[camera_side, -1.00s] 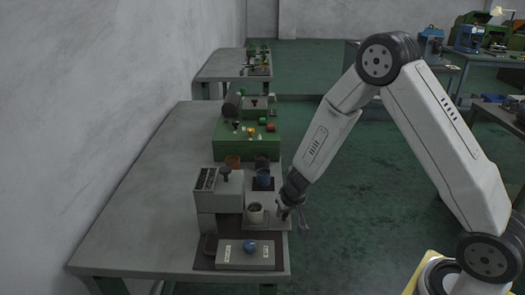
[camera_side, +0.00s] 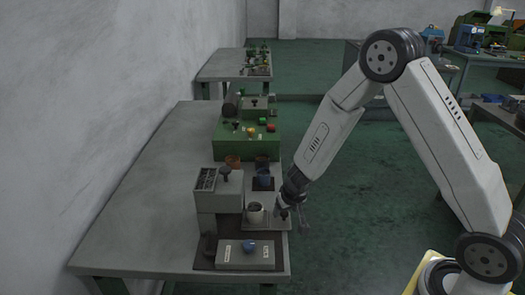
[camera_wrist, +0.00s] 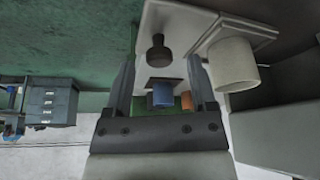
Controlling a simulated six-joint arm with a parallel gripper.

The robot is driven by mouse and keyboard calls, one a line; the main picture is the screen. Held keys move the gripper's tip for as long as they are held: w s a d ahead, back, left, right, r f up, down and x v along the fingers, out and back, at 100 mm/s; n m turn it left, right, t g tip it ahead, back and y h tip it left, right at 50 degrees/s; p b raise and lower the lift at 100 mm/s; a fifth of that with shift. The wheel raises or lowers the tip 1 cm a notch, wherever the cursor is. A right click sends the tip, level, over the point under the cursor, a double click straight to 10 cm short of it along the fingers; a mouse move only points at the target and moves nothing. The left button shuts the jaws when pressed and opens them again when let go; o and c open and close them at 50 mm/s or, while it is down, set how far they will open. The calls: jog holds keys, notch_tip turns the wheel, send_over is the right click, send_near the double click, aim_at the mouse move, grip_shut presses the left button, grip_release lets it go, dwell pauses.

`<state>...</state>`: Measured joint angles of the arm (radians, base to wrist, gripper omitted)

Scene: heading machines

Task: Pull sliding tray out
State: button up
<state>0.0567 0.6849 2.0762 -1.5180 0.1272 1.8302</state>
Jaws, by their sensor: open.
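The sliding tray (camera_side: 276,224) is a pale flat plate at the machine's side in the side view. A light cup (camera_side: 254,214) stands on it. In the wrist view the tray (camera_wrist: 180,28) is at the top, with a dark round knob (camera_wrist: 158,53) and the white cup (camera_wrist: 233,66) on it. My gripper (camera_side: 301,213) is at the tray's right end in the side view. In the wrist view its two fingers (camera_wrist: 161,63) are apart, and the knob appears between and just beyond the tips. No contact with the knob is visible. In the side view the gripper partly hides the knob.
The grey machine (camera_side: 218,205) with a dark-knobbed top stands left of the tray. A grey box with a blue button (camera_side: 249,246) is in front. Open floor lies right of the bench.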

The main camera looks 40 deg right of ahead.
jog(key=d+v, duration=0.1)
jog(key=v, duration=0.5)
jog(key=shift+a+r, duration=0.45)
jog(key=shift+a, duration=0.05)
jog(key=shift+s, duration=0.2)
dwell(0.5)
jog(key=shift+w+d+r+n+g+y, duration=0.1)
jog(key=shift+w+d+n+g+y, duration=0.15)
jog(key=shift+w+n+g, duration=0.4)
jog(key=shift+w+d+n+g+y, duration=0.2)
jog(key=shift+w+n+g+y, duration=0.2)
jog(key=shift+n+g, duration=0.45)
jog(key=shift+w+d+r+n+g+y, duration=0.1)
jog(key=shift+w+d+n+g+y, duration=0.15)
jog(key=shift+w+n+g, duration=0.45)
jog(key=shift+s+f, duration=0.1)
jog(key=shift+f, duration=0.05)
jog(key=shift+f, duration=3.75)
